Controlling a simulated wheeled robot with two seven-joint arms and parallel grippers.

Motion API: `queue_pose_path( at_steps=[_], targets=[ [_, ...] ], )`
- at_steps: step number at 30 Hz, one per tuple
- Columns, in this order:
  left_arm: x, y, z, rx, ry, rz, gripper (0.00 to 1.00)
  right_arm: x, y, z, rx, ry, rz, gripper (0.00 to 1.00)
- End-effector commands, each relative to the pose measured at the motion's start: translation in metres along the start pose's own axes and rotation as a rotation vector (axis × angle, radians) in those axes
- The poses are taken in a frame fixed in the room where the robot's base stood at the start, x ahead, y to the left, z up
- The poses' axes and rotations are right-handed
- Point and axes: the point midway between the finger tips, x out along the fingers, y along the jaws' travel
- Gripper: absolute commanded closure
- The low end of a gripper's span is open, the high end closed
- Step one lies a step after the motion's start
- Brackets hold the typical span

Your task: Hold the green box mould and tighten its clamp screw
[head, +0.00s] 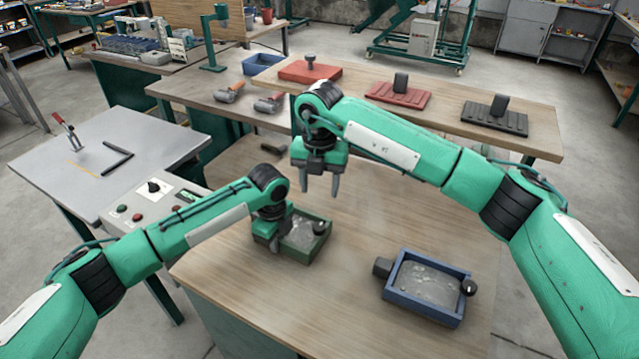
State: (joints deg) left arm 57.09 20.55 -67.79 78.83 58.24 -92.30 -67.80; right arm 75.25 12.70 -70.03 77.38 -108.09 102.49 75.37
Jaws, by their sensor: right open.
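The green box mould (293,258) lies on the wooden table, with grey, rough-looking material inside. My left gripper (273,244) is at its left end, close against the wall. The arm covers its fingers, so I cannot see whether they grip the mould. A small dark round part (319,229) shows near the mould's right wall; I cannot tell if it is the clamp screw. My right gripper (321,192) is open and empty, pointing down above the table, behind and a little right of the mould.
A raised shelf at the back bears red (398,95) and black (494,119) ribbed blocks. A control panel (150,203) and grey table (105,150) are at left. The table between the moulds is clear.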

Motion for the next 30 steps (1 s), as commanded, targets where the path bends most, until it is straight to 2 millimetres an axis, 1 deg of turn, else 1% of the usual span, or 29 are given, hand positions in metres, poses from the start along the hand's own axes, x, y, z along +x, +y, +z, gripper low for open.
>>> queue_pose_path(
  at_steps=[1, 3, 11, 14, 17, 27, 30],
  targets=[
    [-0.001, 0.000, 0.000, 0.000, 0.000, 0.000, 0.77, 0.000, 0.000, 0.000, 0.000, 0.000, 0.000, 0.48],
    [0.000, 0.000, 0.000, 0.000, 0.000, -0.001, 0.64, 0.000, 0.000, 0.000, 0.000, 0.000, 0.000, 0.48],
    [0.000, 0.000, 0.000, 0.000, 0.000, 0.000, 0.64, 0.000, 0.000, 0.000, 0.000, 0.000, 0.000, 0.48],
    [-0.005, -0.001, 0.000, 0.000, 0.000, -0.002, 0.64, 0.000, 0.000, 0.000, 0.000, 0.000, 0.000, 0.48],
    [-0.017, -0.001, 0.000, 0.000, 0.000, -0.003, 0.64, 0.000, 0.000, 0.000, 0.000, 0.000, 0.000, 0.48],
    [-0.088, -0.001, 0.000, 0.001, -0.001, -0.004, 0.64, 0.000, 0.000, 0.000, 0.000, 0.000, 0.000, 0.48],
    [-0.103, -0.001, 0.000, 0.001, 0.000, -0.002, 0.64, 0.000, 0.000, 0.000, 0.000, 0.000, 0.000, 0.48]
  ],
)
